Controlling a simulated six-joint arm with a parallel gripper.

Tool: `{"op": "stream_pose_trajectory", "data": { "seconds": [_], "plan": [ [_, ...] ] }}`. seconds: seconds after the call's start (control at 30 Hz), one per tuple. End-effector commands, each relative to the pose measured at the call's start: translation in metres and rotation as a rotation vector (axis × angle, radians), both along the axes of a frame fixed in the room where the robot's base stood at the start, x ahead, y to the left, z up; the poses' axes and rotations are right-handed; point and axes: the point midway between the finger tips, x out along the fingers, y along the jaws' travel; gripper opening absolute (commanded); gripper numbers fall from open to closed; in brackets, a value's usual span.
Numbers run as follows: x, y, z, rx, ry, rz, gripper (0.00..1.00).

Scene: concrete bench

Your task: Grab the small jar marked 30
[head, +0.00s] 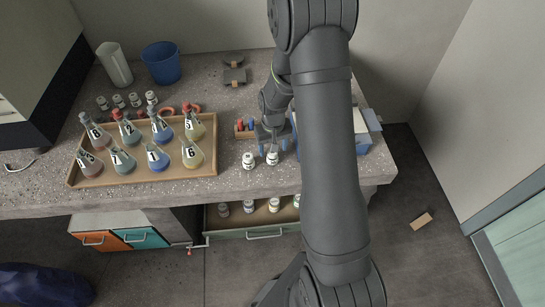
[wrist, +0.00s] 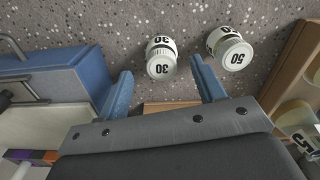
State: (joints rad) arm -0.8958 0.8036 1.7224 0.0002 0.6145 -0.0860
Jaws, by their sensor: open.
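The small white jar marked 30 (wrist: 161,57) stands on the speckled bench with a dark-printed lid. In the head view it is the right one of two jars near the front edge (head: 272,158). My gripper (wrist: 161,72) is open and empty. In the wrist view its two blue fingers show to either side of the jar's near end, with the jar lined up with the gap. In the head view my gripper (head: 272,140) is just behind and above the jar. I cannot tell whether the fingers reach down around it.
A similar jar marked 50 (wrist: 230,48) stands close beside it, near one finger; it is on the left in the head view (head: 248,161). A wooden tray (head: 205,172) of numbered flasks lies left. A blue box (wrist: 60,68) is opposite. An open drawer (head: 250,232) holds several jars.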

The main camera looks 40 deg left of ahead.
Motion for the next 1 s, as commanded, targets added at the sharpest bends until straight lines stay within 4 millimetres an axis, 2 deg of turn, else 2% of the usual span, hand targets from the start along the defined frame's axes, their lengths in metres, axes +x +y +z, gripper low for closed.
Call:
{"op": "stream_pose_trajectory", "data": {
  "seconds": [0.3, 0.43, 0.67, 0.9, 0.93, 1.0],
  "plan": [
    [-0.002, 0.001, -0.041, -0.003, 0.002, 0.000, 0.62],
    [-0.002, 0.002, -0.049, -0.001, 0.001, 0.000, 0.62],
    [-0.002, 0.002, -0.049, -0.001, 0.001, 0.000, 0.62],
    [-0.002, 0.002, -0.049, -0.001, 0.001, 0.000, 0.17],
    [-0.002, 0.002, -0.049, -0.001, 0.001, 0.000, 0.13],
    [-0.002, 0.002, -0.049, -0.001, 0.001, 0.000, 0.13]
  ]
}}
